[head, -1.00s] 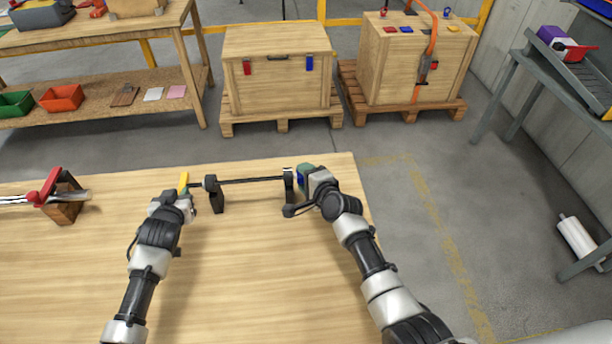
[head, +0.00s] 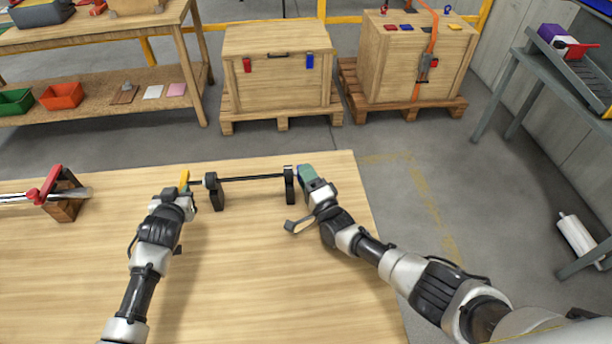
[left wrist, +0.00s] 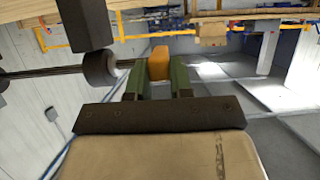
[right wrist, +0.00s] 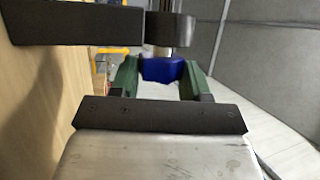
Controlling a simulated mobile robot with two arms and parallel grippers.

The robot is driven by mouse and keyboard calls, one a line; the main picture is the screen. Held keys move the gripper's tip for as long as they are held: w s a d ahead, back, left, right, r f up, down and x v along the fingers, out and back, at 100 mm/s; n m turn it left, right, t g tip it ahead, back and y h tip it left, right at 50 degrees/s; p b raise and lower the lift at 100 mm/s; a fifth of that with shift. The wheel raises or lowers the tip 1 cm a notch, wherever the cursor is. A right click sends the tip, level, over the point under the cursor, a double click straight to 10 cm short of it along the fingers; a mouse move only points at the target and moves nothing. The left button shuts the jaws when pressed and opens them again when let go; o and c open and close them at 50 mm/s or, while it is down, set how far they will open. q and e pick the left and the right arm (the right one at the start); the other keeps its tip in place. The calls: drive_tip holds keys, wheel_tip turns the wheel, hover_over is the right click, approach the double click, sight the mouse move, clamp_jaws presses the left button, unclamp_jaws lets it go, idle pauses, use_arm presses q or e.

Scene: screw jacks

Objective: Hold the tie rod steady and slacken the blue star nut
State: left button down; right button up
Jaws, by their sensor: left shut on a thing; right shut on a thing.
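The tie rod (head: 252,177) is a thin dark bar lying across two black uprights near the table's back edge. At its left end is a yellow-orange knob (head: 184,177), also in the left wrist view (left wrist: 158,62). My left gripper (head: 184,185) is shut on this knob with green fingers on both sides (left wrist: 158,78). At the right end is the blue star nut (right wrist: 163,70), mostly hidden by green fingers in the head view. My right gripper (head: 305,173) is shut on the nut, beside the right upright (head: 289,184).
A red clamp-like tool (head: 46,187) on a wooden block lies at the table's left. The wooden table (head: 240,270) is bare in front of the rod. Its right edge is close to my right arm. Wooden crates (head: 277,75) stand on pallets behind.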

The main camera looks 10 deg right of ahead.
drive_tip(key=shift+s+f+n+t+y, duration=0.1)
drive_tip(key=shift+f+n+t+y, duration=0.1)
drive_tip(key=shift+n+t+y, duration=0.1)
idle(0.4)
drive_tip(key=o, duration=0.9)
drive_tip(key=shift+r, duration=0.15)
drive_tip(key=shift+d, duration=0.1)
drive_tip(key=m+g+h, duration=0.1)
drive_tip(key=g+h, duration=0.1)
drive_tip(key=shift+r+m+g, duration=0.15)
drive_tip(key=shift+m+g, duration=0.25)
drive_tip(key=shift+a+r+m+g, duration=0.3)
drive_tip(key=shift+a+g, duration=0.15)
drive_tip(key=shift+g, duration=0.25)
drive_tip(key=shift+r+g, duration=0.1)
drive_tip(key=shift+g, duration=0.2)
